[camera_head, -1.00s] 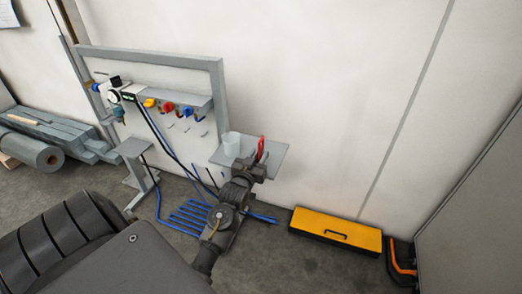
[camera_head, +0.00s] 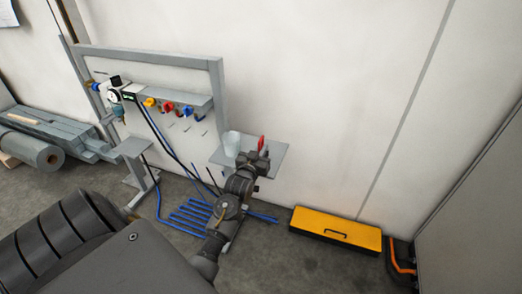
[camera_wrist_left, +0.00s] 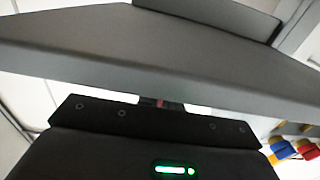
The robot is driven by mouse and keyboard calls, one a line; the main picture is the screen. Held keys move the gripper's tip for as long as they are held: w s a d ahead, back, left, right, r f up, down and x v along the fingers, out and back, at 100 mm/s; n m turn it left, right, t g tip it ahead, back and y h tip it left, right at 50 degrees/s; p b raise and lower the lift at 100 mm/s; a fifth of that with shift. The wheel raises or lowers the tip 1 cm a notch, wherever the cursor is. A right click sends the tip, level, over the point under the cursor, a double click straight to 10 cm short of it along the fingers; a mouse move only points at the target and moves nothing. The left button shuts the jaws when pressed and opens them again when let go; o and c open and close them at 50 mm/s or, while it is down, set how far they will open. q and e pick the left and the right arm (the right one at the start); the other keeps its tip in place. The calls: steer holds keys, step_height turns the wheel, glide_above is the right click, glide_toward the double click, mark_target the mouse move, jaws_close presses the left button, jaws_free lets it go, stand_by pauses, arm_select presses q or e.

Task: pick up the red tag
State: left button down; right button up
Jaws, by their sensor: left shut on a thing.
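The red tag (camera_head: 261,143) stands upright above the small grey shelf (camera_head: 277,158) on the wall, right of a pale cup (camera_head: 231,143). My left gripper (camera_head: 259,154) is at the tag's lower part, shut on it and hiding that part. In the left wrist view a small patch of red tag (camera_wrist_left: 160,103) shows at the jaws, below a broad grey panel edge. Whether the tag touches the shelf cannot be told. My right gripper is not in view.
The cup stands close left of my left gripper. A grey rack with a yellow (camera_head: 150,102), a red (camera_head: 168,107) and a blue item (camera_head: 187,110) is to the left. A yellow case (camera_head: 335,224) lies on the floor at right.

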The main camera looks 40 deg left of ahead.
mark_target(261, 146)
arm_select(q)
steer(key=shift+r, duration=0.15)
steer(key=shift+r, duration=0.35)
step_height(261, 146, up, 2)
steer(key=shift+r, duration=0.15)
steer(key=s+d+r, duration=0.1)
steer(key=s+r, duration=0.8)
steer(key=s, duration=0.5)
steer(key=shift+r+p, duration=0.35)
steer(key=shift+p, duration=0.05)
